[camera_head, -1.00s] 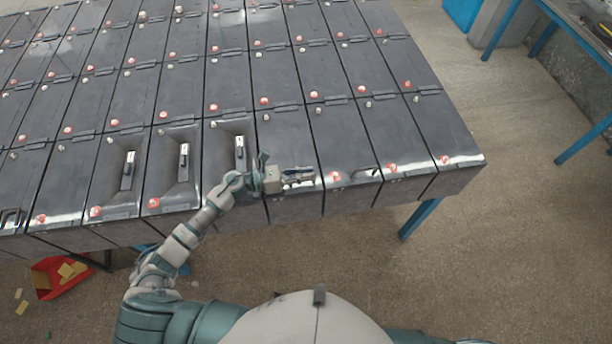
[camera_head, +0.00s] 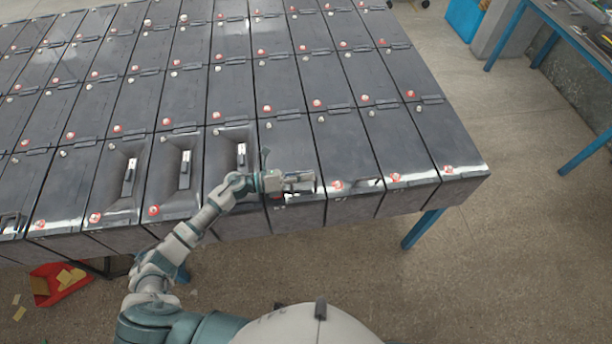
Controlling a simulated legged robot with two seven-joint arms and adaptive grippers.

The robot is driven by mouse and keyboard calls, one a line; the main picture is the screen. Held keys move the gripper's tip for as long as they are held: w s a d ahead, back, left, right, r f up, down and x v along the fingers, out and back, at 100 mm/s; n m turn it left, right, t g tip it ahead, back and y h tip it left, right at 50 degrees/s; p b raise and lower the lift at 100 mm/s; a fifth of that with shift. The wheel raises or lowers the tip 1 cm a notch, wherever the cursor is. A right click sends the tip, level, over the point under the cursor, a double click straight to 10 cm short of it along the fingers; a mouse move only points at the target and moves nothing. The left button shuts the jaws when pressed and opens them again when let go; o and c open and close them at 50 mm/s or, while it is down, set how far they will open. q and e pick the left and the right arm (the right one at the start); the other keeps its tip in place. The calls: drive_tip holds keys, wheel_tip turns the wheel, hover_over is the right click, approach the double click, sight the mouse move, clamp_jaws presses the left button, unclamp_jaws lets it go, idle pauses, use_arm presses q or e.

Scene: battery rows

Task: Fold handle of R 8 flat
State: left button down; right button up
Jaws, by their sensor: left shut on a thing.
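My left gripper (camera_head: 302,182) is over the front part of a front-row battery (camera_head: 286,145). Its fingers are shut on what looks like that battery's handle, which the fingers mostly hide. I cannot read any label, so I cannot tell which battery is R 8. My right gripper is not in view.
Three front-row batteries to the left have recessed tops with upright-looking handles (camera_head: 129,172) (camera_head: 185,165) (camera_head: 241,155). More batteries fill the rows behind. A red bin (camera_head: 62,284) lies on the floor at left. A blue-legged table (camera_head: 508,35) stands at upper right, with open floor between.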

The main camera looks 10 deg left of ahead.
use_arm(q)
drive_tip(key=c, duration=1.2)
unclamp_jaws()
drive_tip(key=shift+s, duration=0.1)
drive_tip(key=shift+a, duration=0.1)
drive_tip(key=v, duration=1.2)
